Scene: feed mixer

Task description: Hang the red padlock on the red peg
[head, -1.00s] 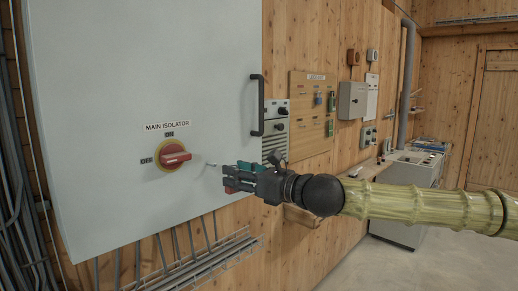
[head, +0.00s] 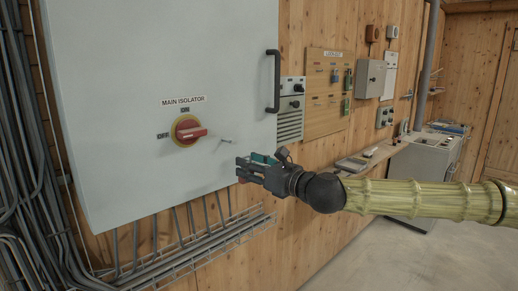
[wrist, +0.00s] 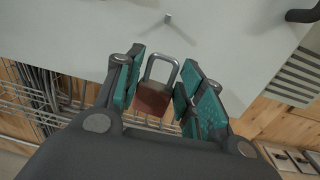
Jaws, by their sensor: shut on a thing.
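The red padlock (wrist: 153,98) is between the teal-padded fingers of my gripper (wrist: 160,92) in the wrist view. Its grey shackle points up and outward, away from the palm. In the head view my gripper (head: 255,170) is shut on it in front of the grey cabinet's lower right part, and only a bit of red (head: 242,180) shows below the fingers. The lockout board (head: 328,95) hangs on the wood wall beyond the cabinet, with several small items on it. I cannot make out a red peg there.
The grey cabinet (head: 130,90) carries a red isolator switch (head: 188,131), a black handle (head: 274,82) and a short metal pin (head: 226,141), also in the wrist view (wrist: 168,18). A wire cable tray (head: 200,250) runs below. Open floor lies at lower right.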

